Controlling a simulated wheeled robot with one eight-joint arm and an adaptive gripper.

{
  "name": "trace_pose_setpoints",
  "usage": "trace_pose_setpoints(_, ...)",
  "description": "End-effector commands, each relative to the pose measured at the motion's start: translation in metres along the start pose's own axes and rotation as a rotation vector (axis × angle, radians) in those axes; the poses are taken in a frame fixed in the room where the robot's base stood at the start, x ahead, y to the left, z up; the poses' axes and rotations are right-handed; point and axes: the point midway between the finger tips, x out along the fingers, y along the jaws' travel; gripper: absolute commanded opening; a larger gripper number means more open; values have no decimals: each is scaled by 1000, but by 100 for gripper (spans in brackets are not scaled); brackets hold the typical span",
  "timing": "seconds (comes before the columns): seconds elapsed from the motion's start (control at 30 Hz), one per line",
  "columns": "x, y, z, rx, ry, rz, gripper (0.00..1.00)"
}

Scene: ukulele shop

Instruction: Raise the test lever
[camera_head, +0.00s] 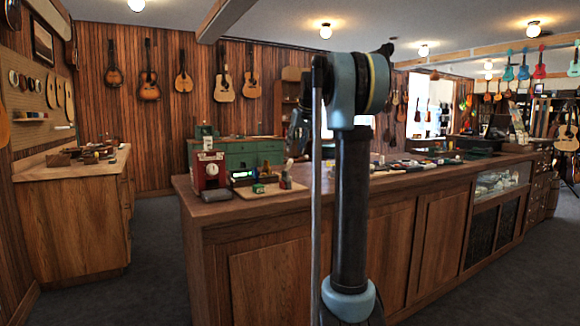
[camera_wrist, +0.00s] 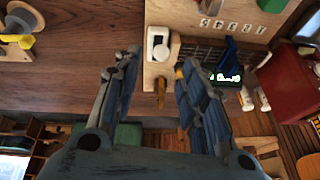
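A pale board (camera_head: 265,191) lies near the left end of the wooden counter, with small items on it. A white rounded fitting (camera_wrist: 158,44) is at the board's edge. My gripper (camera_wrist: 158,62) is open, its fingers apart, with the white fitting and a small wooden peg (camera_wrist: 161,91) seen between them. Contact is unclear.
A red box with a pale dial (camera_head: 208,171) stands left of the board; its red side shows at right in the wrist view (camera_wrist: 291,84). Wooden counter (camera_head: 240,207) runs rightward with scattered small items. A yellow-grey wheeled item (camera_wrist: 20,32) lies at the wrist view's upper left.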

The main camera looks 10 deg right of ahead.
Motion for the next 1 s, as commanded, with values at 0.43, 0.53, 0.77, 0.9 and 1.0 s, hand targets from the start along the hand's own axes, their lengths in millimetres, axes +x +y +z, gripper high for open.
trace_pose_setpoints(0.43, 72, 0, 0, -1, 0, 0, 39)
trace_pose_setpoints(0.53, 80, 0, 0, -1, -1, 0, 39)
trace_pose_setpoints(0.77, 88, 0, 0, 0, 0, 1, 39)
trace_pose_setpoints(0.9, 87, 0, 0, 0, -1, 0, 39)
trace_pose_setpoints(1.0, 87, 0, 0, 0, 0, 0, 28)
